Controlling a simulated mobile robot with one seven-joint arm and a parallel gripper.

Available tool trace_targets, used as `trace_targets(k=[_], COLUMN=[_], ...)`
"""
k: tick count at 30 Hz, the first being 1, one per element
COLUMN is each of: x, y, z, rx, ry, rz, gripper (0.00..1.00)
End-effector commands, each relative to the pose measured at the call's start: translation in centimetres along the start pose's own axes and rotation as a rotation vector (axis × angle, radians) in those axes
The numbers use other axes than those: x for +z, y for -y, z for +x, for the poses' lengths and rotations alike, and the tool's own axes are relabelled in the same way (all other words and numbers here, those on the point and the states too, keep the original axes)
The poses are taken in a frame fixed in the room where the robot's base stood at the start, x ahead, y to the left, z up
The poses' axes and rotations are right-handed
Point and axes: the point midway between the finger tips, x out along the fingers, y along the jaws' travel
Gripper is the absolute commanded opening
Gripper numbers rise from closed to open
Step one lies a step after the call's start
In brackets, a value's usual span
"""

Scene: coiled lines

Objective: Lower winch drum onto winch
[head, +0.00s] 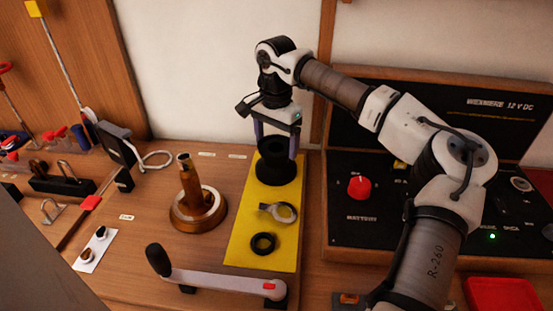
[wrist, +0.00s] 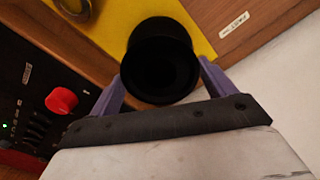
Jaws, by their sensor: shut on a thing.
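The winch drum (head: 275,165) is a black, flanged hollow cylinder over the far part of the yellow mat (head: 237,243). My gripper (head: 276,150) points down with its two purple fingers on either side of the drum, shut on it. In the wrist view the drum (wrist: 160,60) sits between the fingers (wrist: 162,88), its dark open bore facing the camera. I cannot tell whether the drum's base touches the mat. The winch (head: 198,205) stands left of the mat, a bronze upright spindle on a round base with a pale ring, its top bare.
A metal ring-shaped part (head: 280,211) and a black ring (head: 263,243) lie on the mat. A winch handle (head: 215,281) lies across the front. The black battery panel (head: 375,200) with a red knob (head: 359,187) stands right.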

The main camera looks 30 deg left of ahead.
Motion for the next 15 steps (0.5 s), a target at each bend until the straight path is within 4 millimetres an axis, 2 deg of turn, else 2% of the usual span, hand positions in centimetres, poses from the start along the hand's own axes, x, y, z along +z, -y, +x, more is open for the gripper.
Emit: trace_targets(k=[6,15], x=[0.0,0.0], y=[0.01,0.01], z=[-0.76,-0.74], rx=[-0.001,-0.001], ry=[-0.001,-0.001], rz=[0.0,0.0], gripper=[0.5,0.5])
